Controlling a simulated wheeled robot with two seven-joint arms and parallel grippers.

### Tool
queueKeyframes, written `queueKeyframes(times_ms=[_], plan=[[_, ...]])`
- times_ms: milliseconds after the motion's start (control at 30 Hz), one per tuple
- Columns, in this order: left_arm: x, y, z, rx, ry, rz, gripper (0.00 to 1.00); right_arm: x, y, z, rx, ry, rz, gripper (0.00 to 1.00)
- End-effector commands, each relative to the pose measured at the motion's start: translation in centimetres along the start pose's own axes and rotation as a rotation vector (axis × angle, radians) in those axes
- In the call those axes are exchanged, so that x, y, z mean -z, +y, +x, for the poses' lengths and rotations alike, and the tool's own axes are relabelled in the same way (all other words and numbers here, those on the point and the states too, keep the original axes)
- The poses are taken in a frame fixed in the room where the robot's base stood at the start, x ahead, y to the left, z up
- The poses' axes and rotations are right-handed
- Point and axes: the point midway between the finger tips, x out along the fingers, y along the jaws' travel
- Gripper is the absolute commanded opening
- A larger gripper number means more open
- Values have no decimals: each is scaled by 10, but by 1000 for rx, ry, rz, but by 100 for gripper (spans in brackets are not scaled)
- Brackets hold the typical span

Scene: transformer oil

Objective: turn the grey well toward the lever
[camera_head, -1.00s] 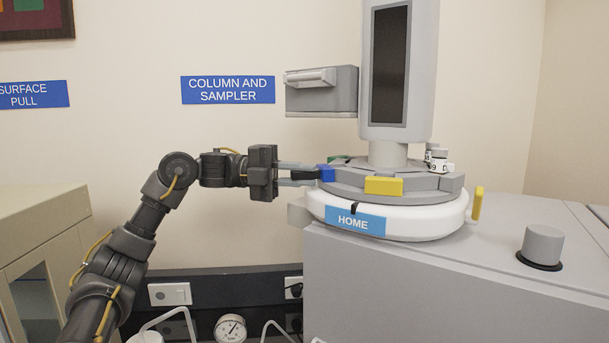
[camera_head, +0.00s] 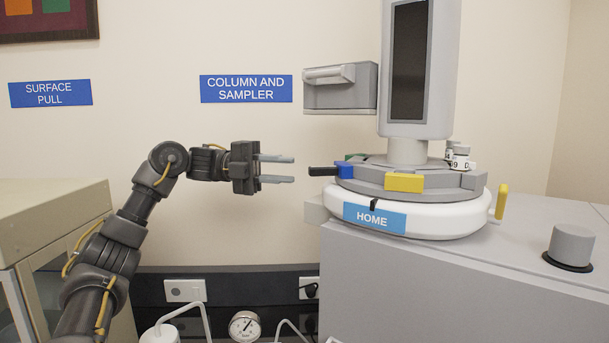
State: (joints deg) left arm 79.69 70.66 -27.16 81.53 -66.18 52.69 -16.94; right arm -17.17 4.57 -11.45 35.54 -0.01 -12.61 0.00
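A round grey turntable (camera_head: 430,190) sits on a white base (camera_head: 450,222) with a blue HOME label. Its rim carries a blue block (camera_head: 345,170) at the left, a yellow block (camera_head: 404,182) in front, a grey block (camera_head: 473,180) at the right, and a green one partly hidden behind. A black handle (camera_head: 322,171) sticks out left from the blue block. A yellow upright lever (camera_head: 501,202) stands at the base's right edge. My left gripper (camera_head: 293,169) is open and empty, level with the black handle and a little left of it. My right gripper is not in view.
Small white vials (camera_head: 460,157) stand at the turntable's back right. A tall grey tower (camera_head: 420,70) rises from its middle, with a grey box (camera_head: 341,88) to the left. A grey knob (camera_head: 571,245) stands on the cabinet top at right. The space around my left gripper is clear.

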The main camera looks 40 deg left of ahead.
Motion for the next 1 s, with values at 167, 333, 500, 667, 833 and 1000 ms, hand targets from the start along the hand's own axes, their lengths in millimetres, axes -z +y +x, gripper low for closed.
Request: queueKeyframes(times_ms=[167,333,500,667,833,1000], plan=[[0,-1,-23,-1,-1,-1,25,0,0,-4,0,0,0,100],[0,0,-30,0,1,0,25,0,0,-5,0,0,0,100],[0,0,-30,0,1,0,25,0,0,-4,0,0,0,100],[0,0,-30,0,1,0,25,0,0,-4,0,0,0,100],[0,0,-30,0,1,0,25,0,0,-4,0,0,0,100],[9,-25,-34,60,20,109,25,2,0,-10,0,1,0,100]])
